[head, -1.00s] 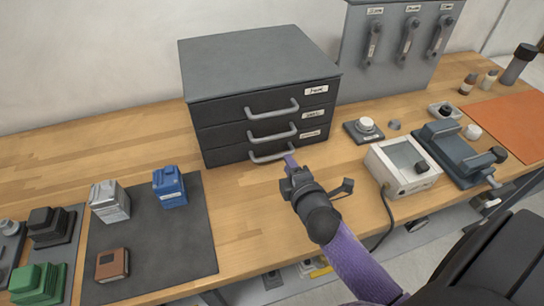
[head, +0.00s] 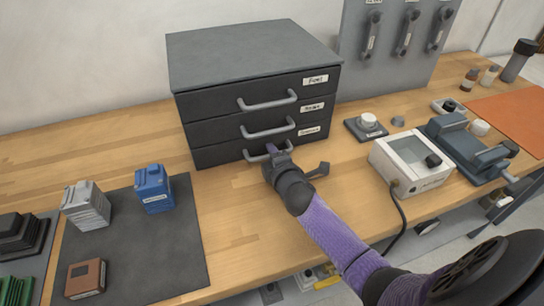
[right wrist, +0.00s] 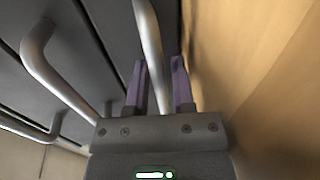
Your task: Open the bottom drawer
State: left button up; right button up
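The dark drawer cabinet (head: 250,60) stands on the wooden bench with three stacked drawers, each with a grey bar handle and a white label. The bottom drawer (head: 217,153) looks closed, flush with the ones above. My right gripper (head: 272,152) is at the bottom drawer's handle (head: 252,158) and hides part of it in the head view. In the right wrist view, the two purple fingers (right wrist: 160,85) are apart, with the handle bar (right wrist: 150,40) running between them. A gap shows beside the bar, so the gripper looks open around it. My left gripper is not in view.
A white device with a screen (head: 412,158) and a small knobbed unit (head: 366,127) stand right of the cabinet. A dark mat (head: 130,250) with a blue block (head: 153,190) and a grey block (head: 86,206) lies left. The bench directly before the drawers is mostly clear.

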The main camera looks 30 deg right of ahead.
grip_shut()
dwell(1.4)
